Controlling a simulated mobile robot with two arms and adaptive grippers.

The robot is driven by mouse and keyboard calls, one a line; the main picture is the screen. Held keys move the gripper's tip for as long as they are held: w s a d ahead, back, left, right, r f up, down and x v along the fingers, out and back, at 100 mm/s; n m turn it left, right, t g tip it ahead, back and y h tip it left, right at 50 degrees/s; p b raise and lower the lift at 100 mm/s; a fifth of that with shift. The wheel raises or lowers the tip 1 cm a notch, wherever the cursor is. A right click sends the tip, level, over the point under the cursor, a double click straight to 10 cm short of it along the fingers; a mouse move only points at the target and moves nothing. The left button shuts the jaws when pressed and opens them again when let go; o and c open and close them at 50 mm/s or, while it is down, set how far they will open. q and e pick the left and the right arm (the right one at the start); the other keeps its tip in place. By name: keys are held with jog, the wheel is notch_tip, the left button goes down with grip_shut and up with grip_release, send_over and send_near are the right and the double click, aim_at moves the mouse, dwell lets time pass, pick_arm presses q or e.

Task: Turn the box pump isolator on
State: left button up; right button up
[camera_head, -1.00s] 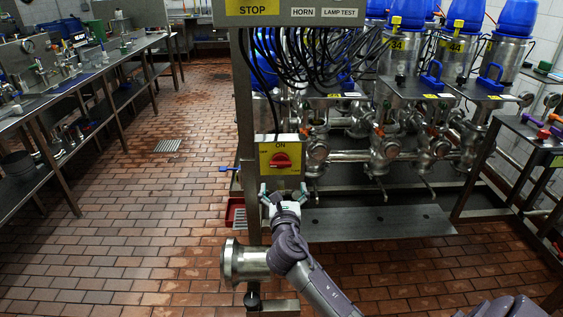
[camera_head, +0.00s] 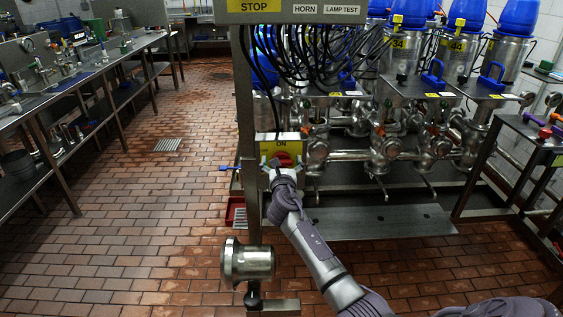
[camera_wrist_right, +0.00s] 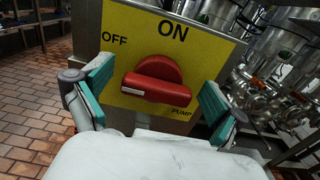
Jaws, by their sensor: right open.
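The box pump isolator is a red rotary knob (camera_wrist_right: 155,82) on a yellow plate (camera_wrist_right: 120,58) marked ON at the top, OFF at the upper left and PUMP at the lower right. In the right wrist view the knob's handle lies roughly across the plate, its white-marked end to the left. My right gripper (camera_wrist_right: 155,98) is open, with one teal fingertip on each side of the knob, apparently apart from it. In the head view my right gripper (camera_head: 283,164) is in front of the knob and partly hides it. My left gripper is not in view.
The plate is on a steel post (camera_head: 248,120) under a panel with STOP, HORN and LAMP TEST labels (camera_head: 300,10). A round metal fitting (camera_head: 247,262) is below. Valves and pipes (camera_head: 390,140) stand to the right. The tiled floor (camera_head: 140,220) at left is clear.

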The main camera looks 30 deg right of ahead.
jog(key=c, duration=1.2)
jog(key=shift+o, duration=0.2)
jog(key=shift+m, duration=0.4)
jog(key=m, duration=0.2)
jog(key=m+b, duration=0.1)
jog(key=shift+s+d+f+m, duration=0.1)
jog(key=shift+f+m, duration=0.05)
jog(key=shift+m, duration=0.25)
jog(key=m+b, duration=0.1)
jog(key=m, duration=0.2)
jog(key=shift+d+f+m, duration=0.1)
jog(key=shift+m, duration=0.2)
jog(key=m+b, duration=0.1)
jog(key=m, duration=0.1)
jog(key=m+b, duration=0.1)
jog(key=m, duration=0.2)
jog(key=shift+s+f, duration=0.1)
jog(key=shift+f, duration=0.1)
jog(key=shift+m+b, duration=0.9)
jog(key=shift+m, duration=1.6)
